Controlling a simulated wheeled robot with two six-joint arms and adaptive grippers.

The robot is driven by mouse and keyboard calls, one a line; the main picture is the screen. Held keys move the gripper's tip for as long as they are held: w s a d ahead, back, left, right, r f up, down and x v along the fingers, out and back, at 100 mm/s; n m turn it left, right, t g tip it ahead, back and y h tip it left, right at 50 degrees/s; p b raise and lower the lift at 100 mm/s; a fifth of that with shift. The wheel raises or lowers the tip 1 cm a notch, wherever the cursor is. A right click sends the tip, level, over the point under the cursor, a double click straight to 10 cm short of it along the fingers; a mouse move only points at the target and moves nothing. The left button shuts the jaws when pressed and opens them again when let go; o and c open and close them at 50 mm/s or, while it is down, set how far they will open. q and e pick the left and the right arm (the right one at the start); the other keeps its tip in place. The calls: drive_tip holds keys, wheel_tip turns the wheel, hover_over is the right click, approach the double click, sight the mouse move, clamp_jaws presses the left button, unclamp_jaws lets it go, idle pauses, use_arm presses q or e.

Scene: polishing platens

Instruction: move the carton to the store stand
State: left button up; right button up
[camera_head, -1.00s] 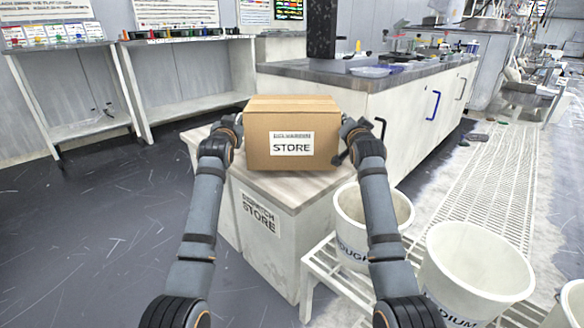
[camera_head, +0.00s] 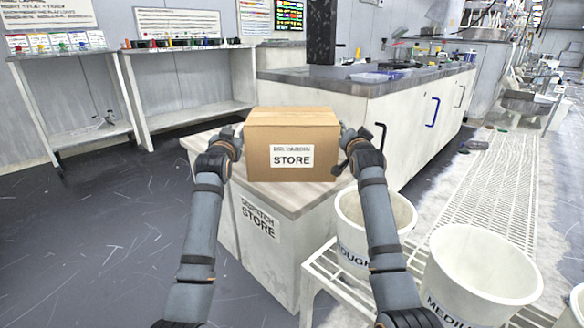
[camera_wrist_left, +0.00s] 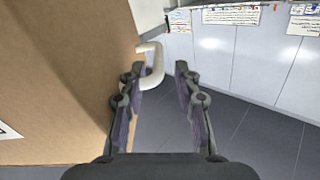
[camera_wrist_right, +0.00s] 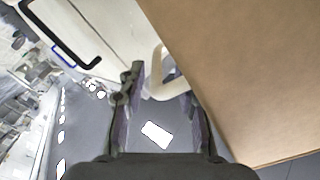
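The brown carton (camera_head: 292,151) with a white STORE label stands upright over the top of the store stand (camera_head: 262,257). It appears to rest there, though its underside is hidden. My left gripper (camera_head: 232,137) is at the carton's left side. In the left wrist view its fingers (camera_wrist_left: 160,85) are apart, with a cream handle (camera_wrist_left: 156,62) of the carton at or between the tips. My right gripper (camera_head: 347,140) is at the right side. In the right wrist view its fingers (camera_wrist_right: 160,90) are also apart, around or just behind another cream handle (camera_wrist_right: 160,75).
A cabinet bench (camera_head: 415,110) stands behind and right of the stand. White buckets (camera_head: 482,265) on a slatted rack (camera_head: 335,285) stand close at the right front. Open shelves (camera_head: 195,125) line the back left. The floor (camera_head: 90,235) at left is clear.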

use_arm(q)
drive_tip(key=s, duration=1)
use_arm(e)
drive_tip(key=s, duration=1.2)
